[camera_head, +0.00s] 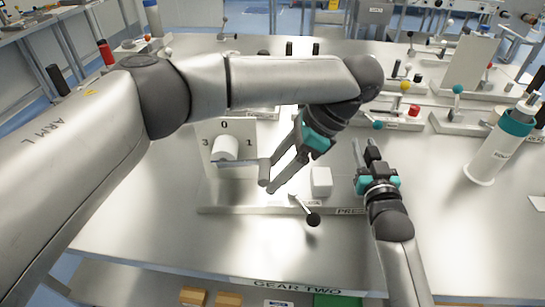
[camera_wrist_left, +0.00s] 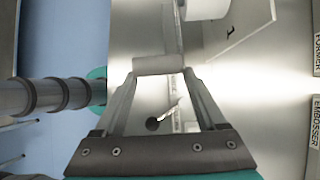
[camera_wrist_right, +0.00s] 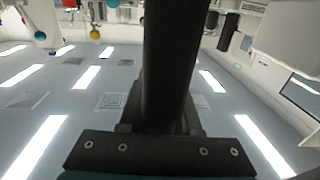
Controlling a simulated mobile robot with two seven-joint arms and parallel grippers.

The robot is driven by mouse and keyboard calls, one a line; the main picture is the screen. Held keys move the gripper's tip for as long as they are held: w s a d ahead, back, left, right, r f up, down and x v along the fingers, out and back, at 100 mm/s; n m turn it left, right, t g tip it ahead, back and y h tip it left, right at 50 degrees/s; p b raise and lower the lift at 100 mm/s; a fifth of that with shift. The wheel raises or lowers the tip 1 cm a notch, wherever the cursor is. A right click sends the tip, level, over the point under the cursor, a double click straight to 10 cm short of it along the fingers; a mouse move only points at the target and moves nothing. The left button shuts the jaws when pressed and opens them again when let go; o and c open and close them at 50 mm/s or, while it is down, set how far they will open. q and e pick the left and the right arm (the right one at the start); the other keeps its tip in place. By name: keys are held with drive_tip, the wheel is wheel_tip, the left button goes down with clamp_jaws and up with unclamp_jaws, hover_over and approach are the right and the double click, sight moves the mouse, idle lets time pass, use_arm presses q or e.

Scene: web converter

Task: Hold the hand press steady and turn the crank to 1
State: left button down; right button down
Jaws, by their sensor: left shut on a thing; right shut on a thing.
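The hand press has a long metal base (camera_head: 240,210) marked PRESS and an upright dial plate (camera_head: 210,130) showing 3, 0 and 1. A pale round hub (camera_head: 226,148) sits on the plate, and the crank arm (camera_head: 240,163) reaches right from it, below the 1. My left gripper (camera_head: 270,178) is shut on the grey crank handle (camera_head: 264,170), which also shows between the fingers in the left wrist view (camera_wrist_left: 158,65). My right gripper (camera_head: 374,166) is shut on a black upright grip (camera_head: 372,150) at the press's right end; it fills the right wrist view's middle (camera_wrist_right: 172,60).
A white block (camera_head: 321,182) and a black-knobbed lever (camera_head: 313,219) are close to my left gripper. A white cylinder with a teal band (camera_head: 493,155) stands at the right. Other lever devices (camera_head: 459,120) line the table's back. The front strip is clear.

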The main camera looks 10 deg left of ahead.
use_arm(q)
drive_tip(key=shift+s+d+f+y, duration=0.1)
drive_tip(key=shift+d+f+y, duration=0.1)
drive_tip(key=shift+f+y, duration=0.25)
drive_tip(key=shift+d+f+y, duration=0.2)
drive_tip(key=shift+f+y, duration=0.05)
drive_tip(key=shift+f, duration=0.3)
use_arm(e)
drive_tip(key=shift+s+a+f, duration=0.15)
drive_tip(key=shift+f, duration=0.55)
use_arm(q)
drive_tip(key=shift+c, duration=1.7)
unclamp_jaws()
drive_tip(key=o, duration=0.3)
drive_tip(key=shift+o, duration=0.2)
drive_tip(key=shift+a+r, duration=0.1)
drive_tip(key=v, duration=0.7)
drive_tip(key=shift+r, duration=0.2)
drive_tip(key=shift+r+p, duration=0.5)
use_arm(e)
drive_tip(key=shift+r, duration=0.35)
